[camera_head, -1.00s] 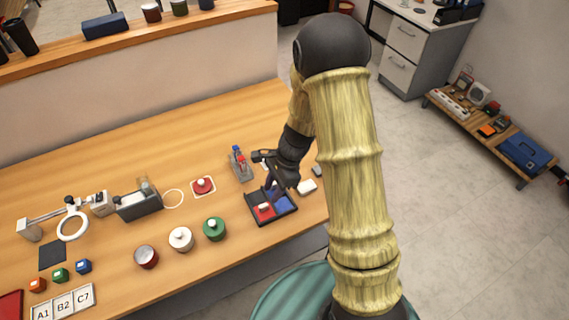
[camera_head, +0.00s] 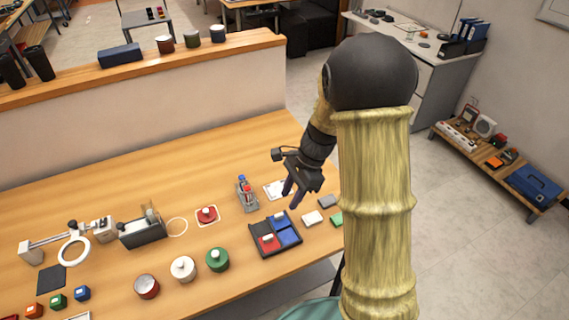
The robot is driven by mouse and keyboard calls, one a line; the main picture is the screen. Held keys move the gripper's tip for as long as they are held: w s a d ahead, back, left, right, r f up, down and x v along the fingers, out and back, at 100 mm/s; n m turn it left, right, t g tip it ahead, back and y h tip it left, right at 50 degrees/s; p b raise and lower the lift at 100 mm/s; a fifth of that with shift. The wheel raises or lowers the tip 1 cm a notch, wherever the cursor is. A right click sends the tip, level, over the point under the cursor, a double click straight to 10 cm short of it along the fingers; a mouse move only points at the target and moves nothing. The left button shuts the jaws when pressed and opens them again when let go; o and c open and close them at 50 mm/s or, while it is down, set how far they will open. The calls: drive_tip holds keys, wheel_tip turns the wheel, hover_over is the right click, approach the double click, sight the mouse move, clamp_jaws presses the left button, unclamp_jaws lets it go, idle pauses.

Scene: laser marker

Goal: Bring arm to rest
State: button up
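My arm comes in from the right side of the view and hangs over the right end of the wooden table (camera_head: 110,180). My gripper (camera_head: 291,200) points down, above and behind a dark tray (camera_head: 262,252) with red and blue sections. Its dark fingers look apart with nothing seen between them, and it does not touch the tray. A small white piece lies on the red section and another on the blue section.
A low partition (camera_head: 150,110) closes the back.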

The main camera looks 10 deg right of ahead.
drive_tip(key=s+d+r+n+t+h, duration=0.2)
drive_tip(key=s+n, duration=0.3)
drive_tip(key=n, duration=0.2)
drive_tip(key=s+d+r+n+t+h, duration=0.2)
drive_tip(key=s+n, duration=0.4)
drive_tip(key=n, duration=0.1)
drive_tip(key=shift+s+d+r+n, duration=0.3)
drive_tip(key=shift+d+n, duration=0.1)
